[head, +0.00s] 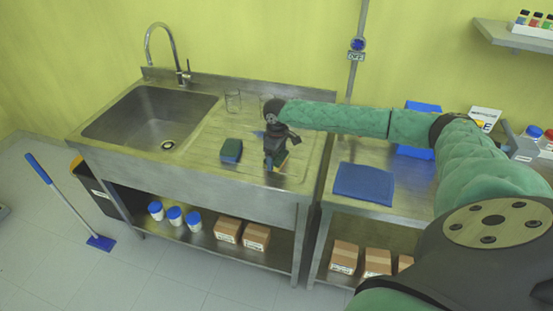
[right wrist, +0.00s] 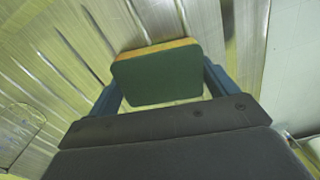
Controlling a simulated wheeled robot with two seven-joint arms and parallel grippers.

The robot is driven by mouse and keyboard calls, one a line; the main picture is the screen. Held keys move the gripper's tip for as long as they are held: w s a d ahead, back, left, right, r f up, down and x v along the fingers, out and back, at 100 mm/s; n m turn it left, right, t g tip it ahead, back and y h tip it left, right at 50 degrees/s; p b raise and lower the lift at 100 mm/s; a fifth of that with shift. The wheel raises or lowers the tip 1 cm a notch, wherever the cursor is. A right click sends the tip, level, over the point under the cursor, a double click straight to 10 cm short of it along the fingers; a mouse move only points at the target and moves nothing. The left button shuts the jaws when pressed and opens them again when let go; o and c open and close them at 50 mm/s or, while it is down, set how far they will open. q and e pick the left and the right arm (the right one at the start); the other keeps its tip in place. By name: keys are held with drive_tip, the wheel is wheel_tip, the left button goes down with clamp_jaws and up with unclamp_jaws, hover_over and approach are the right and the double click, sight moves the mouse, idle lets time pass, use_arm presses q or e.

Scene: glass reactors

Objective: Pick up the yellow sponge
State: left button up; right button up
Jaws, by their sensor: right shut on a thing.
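The yellow sponge (right wrist: 155,75) has a dark green face and a yellow-orange edge in the right wrist view. It sits between the two blue fingers of my right gripper (right wrist: 163,88), which is shut on it. In the head view my right gripper (head: 276,168) points down over the right part of the sink's drainboard, and only a little of the sponge (head: 284,161) shows beside the fingers. I cannot tell whether the sponge touches the drainboard. My left gripper is not in view.
The sink basin (head: 140,120) is at left. A folded blue cloth (head: 364,184) lies on the right-hand table.

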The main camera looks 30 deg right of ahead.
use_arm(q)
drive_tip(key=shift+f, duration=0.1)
use_arm(e)
drive_tip(key=shift+r+b, duration=0.3)
drive_tip(key=shift+b, duration=0.05)
wheel_tip(320, 180, up, 3)
drive_tip(key=shift+b, duration=0.9)
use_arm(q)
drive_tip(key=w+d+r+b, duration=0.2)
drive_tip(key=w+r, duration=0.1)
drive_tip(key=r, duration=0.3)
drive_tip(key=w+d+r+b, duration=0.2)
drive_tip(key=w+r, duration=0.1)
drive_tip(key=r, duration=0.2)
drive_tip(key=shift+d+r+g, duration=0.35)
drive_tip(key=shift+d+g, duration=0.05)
use_arm(e)
drive_tip(key=s+a+r, duration=0.1)
drive_tip(key=s+r, duration=0.6)
drive_tip(key=s, duration=0.4)
drive_tip(key=shift+s+r, duration=0.2)
drive_tip(key=shift+s, duration=0.1)
